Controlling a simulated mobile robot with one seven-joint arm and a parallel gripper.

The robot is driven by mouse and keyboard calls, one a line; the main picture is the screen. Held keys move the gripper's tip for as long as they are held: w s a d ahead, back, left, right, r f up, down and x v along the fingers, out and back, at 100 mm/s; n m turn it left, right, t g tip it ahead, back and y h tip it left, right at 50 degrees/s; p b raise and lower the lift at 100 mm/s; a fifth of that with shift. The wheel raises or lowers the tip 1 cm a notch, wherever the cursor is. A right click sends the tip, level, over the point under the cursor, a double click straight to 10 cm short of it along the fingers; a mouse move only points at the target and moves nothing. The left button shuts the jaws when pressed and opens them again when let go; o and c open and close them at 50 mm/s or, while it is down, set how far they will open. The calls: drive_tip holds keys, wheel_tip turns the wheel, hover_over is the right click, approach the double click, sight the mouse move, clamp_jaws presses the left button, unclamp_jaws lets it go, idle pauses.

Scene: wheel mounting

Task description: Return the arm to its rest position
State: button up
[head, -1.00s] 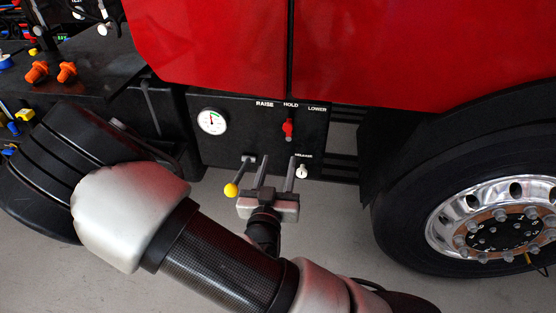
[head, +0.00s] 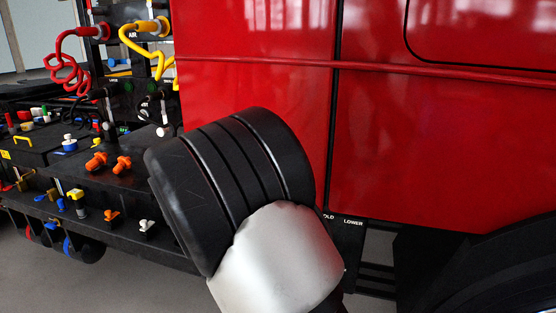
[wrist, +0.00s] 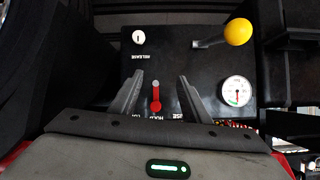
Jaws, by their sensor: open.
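Beyond the fingers is a black control panel (wrist: 200,72). A red lever (wrist: 156,98) on it lines up with the gap between the fingers in the picture; I cannot tell the distance. In the head view, my bent arm fills the lower middle, and my gripper is out of sight. The arm hides most of the panel there; only its right end (head: 350,245), lettered "LOWER", shows.
In the wrist view, a yellow-knobbed lever (wrist: 238,32), a gauge (wrist: 236,91) and a white release knob (wrist: 138,37) sit around the red lever. In the head view, a red truck body (head: 450,130) stands close behind my arm. Orange knobs (head: 97,162) and coiled hoses (head: 66,75) are at left.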

drive_tip(key=s+a+r+n+g+y, duration=0.1)
drive_tip(key=s+a+r+g+y, duration=0.15)
drive_tip(key=r, duration=0.45)
drive_tip(key=s+a+r+n+g+y, duration=0.1)
drive_tip(key=s+r+y, duration=0.1)
drive_tip(key=r+y, duration=0.3)
drive_tip(key=s+d+r+n+g+h, duration=0.1)
drive_tip(key=s+d+r+n+h, duration=0.1)
drive_tip(key=s+d+r, duration=0.45)
drive_tip(key=s+d+r+n+g+h, duration=0.1)
drive_tip(key=s+d+r+h, duration=0.1)
drive_tip(key=s+d+r, duration=0.45)
wheel_tip(320, 180, up, 12)
drive_tip(key=s+a+p, duration=0.1)
drive_tip(key=a+p, duration=0.1)
drive_tip(key=p, duration=1.2)
drive_tip(key=shift+s+f, duration=0.2)
drive_tip(key=shift+s, duration=0.1)
drive_tip(key=shift+a, duration=0.1)
